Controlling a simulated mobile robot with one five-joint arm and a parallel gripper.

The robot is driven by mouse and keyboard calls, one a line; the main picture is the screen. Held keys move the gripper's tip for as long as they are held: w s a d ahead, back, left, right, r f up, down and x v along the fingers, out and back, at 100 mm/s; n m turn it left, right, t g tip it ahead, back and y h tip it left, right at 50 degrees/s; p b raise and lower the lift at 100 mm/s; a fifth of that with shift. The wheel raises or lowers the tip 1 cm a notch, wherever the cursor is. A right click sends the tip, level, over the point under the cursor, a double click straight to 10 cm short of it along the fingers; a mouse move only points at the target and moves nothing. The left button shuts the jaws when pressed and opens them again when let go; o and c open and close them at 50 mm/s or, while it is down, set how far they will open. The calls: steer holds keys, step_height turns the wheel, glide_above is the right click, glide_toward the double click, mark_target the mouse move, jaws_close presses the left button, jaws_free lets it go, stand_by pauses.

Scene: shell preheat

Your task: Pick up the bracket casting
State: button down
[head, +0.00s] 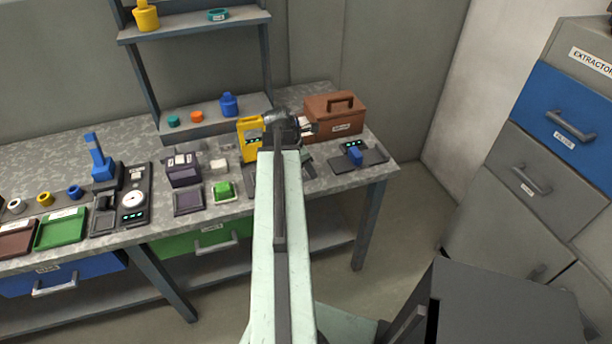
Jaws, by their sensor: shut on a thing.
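My gripper (306,127) is at the far end of my arm, above the back right of the workbench, in front of the brown toolbox. It is shut on a small pale thing (303,121), which is mostly hidden by the gripper and the wrist. Its shape is too small to make out, so I cannot tell by sight whether it is the bracket casting. No other thing in view is clearly a bracket casting.
The workbench (120,232) holds a brown toolbox (338,125), a yellow device (249,140), a blue piece (355,156) on a dark device, and a green block (223,188). A shelf (215,112) stands behind. A dark cabinet (500,300) is at lower right.

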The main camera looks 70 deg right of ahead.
steer(key=shift+r, duration=0.1)
step_height(320, 180, up, 10)
steer(key=p, duration=1)
